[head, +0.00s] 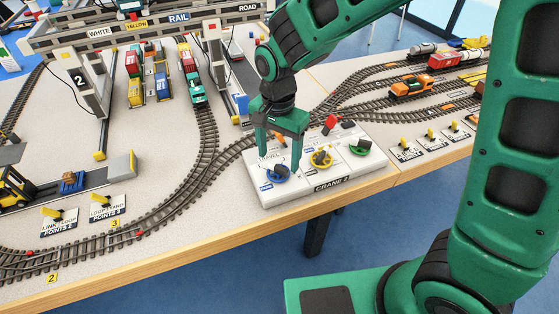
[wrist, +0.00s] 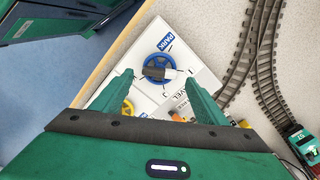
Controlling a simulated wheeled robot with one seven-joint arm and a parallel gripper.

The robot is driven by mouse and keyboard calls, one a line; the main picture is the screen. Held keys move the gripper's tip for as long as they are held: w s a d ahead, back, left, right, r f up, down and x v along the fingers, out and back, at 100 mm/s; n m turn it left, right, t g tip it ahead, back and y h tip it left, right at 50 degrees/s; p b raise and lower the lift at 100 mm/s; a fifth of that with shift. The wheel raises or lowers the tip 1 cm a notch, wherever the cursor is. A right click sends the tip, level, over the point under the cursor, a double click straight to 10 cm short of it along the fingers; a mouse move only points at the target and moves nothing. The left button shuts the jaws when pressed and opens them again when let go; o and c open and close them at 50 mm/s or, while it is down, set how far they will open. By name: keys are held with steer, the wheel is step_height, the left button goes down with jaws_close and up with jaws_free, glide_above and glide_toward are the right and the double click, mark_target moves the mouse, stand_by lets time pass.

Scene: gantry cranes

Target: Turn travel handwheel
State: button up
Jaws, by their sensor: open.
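In the wrist view the blue handwheel (wrist: 158,68) lies just beyond and between my fingertips, near a partly hidden label ending in "VEL". My gripper (head: 279,160) points down over this wheel, open and empty, with one finger to each side. The wrist view also shows my gripper (wrist: 159,79) open. I cannot tell whether the fingers touch the wheel.
A yellow handwheel (head: 321,159) and a green handwheel (head: 360,147) sit to the right on the same box. Tracks (head: 207,155) run left of the box. A gantry crane (head: 85,80) stands at the back left.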

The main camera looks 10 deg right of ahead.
mark_target(278, 171)
steer(key=shift+f, duration=1.6)
steer(key=c, duration=1.1)
steer(key=shift+o, duration=0.2)
